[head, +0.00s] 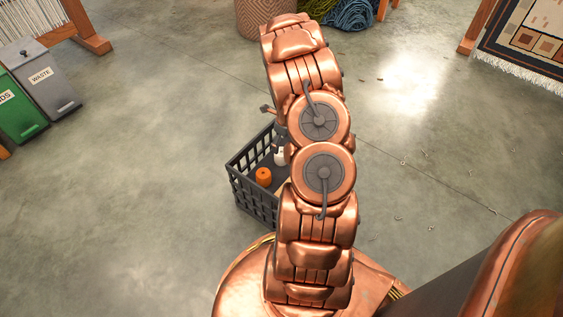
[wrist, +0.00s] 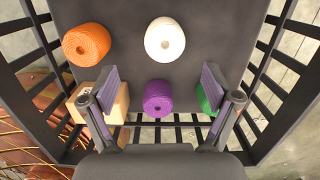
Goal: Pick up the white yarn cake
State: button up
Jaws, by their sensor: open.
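The white yarn cake (wrist: 165,39) stands in the black crate (wrist: 30,45), at the upper middle of the wrist view. My gripper (wrist: 161,92) is open and empty over the crate, its two fingers wide apart. The white cake lies beyond the fingertips in the picture, not between them. A purple cake (wrist: 158,98) shows between the fingers, below them. In the head view the crate (head: 240,186) is partly hidden behind my arm, and my gripper is mostly hidden too. A white shape (head: 280,156) beside my arm there seems to be the white cake.
An orange cake (wrist: 87,41) stands left of the white one and shows in the head view (head: 263,177). A tan block-like thing (wrist: 112,103) and a green cake (wrist: 206,98) are partly hidden by the fingers. The crate's slatted walls surround them. Grey and green bins (head: 45,80) stand far left.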

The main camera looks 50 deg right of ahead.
aim_at(281, 154)
jog(key=shift+s+d+f+m, duration=0.1)
jog(key=shift+d+f+m, duration=0.05)
jog(key=shift+f, duration=0.35)
jog(key=shift+d+f+m, duration=0.15)
jog(key=shift+f, duration=0.35)
jog(key=shift+f+b, duration=0.35)
jog(key=shift+f, duration=0.05)
jog(key=shift+w+f+b, duration=0.25)
jog(key=shift+f+b, duration=0.3)
jog(key=shift+f, duration=0.55)
jog(key=shift+w+f+b, duration=0.2)
jog(key=shift+f+b, duration=0.3)
jog(key=shift+f, duration=0.55)
jog(key=shift+w+f+b, duration=0.25)
jog(key=shift+f+b, duration=0.3)
jog(key=shift+f, duration=0.55)
jog(key=c, duration=1.2)
jog(key=shift+r, duration=0.2)
jog(key=shift+c, duration=0.2)
